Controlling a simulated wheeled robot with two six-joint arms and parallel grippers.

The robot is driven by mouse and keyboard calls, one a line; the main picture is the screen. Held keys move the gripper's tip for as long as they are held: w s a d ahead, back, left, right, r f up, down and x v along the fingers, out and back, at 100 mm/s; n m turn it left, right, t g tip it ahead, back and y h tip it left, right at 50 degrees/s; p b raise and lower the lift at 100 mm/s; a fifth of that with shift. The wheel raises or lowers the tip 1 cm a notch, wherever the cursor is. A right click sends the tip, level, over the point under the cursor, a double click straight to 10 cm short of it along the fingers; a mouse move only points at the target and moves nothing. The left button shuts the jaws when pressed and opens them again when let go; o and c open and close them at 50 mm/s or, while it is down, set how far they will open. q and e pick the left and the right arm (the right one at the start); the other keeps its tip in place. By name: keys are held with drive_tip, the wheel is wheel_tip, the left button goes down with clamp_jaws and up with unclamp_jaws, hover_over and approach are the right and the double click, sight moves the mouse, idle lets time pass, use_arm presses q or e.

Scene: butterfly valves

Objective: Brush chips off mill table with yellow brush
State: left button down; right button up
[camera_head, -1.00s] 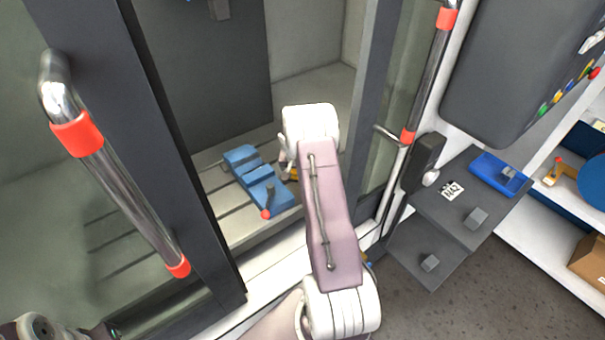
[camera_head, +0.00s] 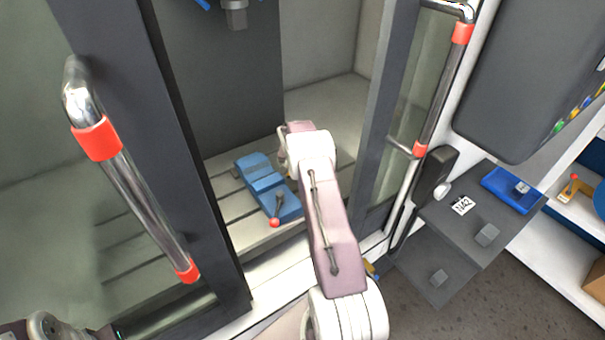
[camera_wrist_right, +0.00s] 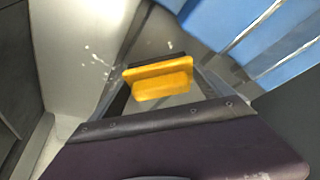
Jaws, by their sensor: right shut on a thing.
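The yellow brush (camera_wrist_right: 160,80) is between the fingers of my right gripper (camera_wrist_right: 170,85) in the right wrist view, and the gripper is shut on it. In the head view my right arm reaches through the machine's open doorway; its forearm and wrist hide the gripper and brush. The slotted grey mill table (camera_head: 222,172) lies inside, with a blue vise (camera_head: 262,183) on it, left of my arm. Small pale specks that look like chips (camera_wrist_right: 97,60) show left of the brush in the wrist view. My left gripper is out of view; only part of that arm shows at lower left.
Door handles with red collars stand left (camera_head: 140,195) and right (camera_head: 440,90) of the opening. A spindle (camera_head: 235,14) hangs above the table. Outside at right are a grey shelf (camera_head: 455,220) and a blue tray (camera_head: 512,190).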

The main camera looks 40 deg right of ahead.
drive_tip(key=shift+w+f, duration=0.1)
drive_tip(key=shift+w, duration=0.05)
drive_tip(key=shift+d, duration=0.9)
drive_tip(key=shift+s+a+r, duration=0.1)
drive_tip(key=shift+s, duration=0.9)
drive_tip(key=shift+s+a+r, duration=0.1)
drive_tip(key=shift+s, duration=0.85)
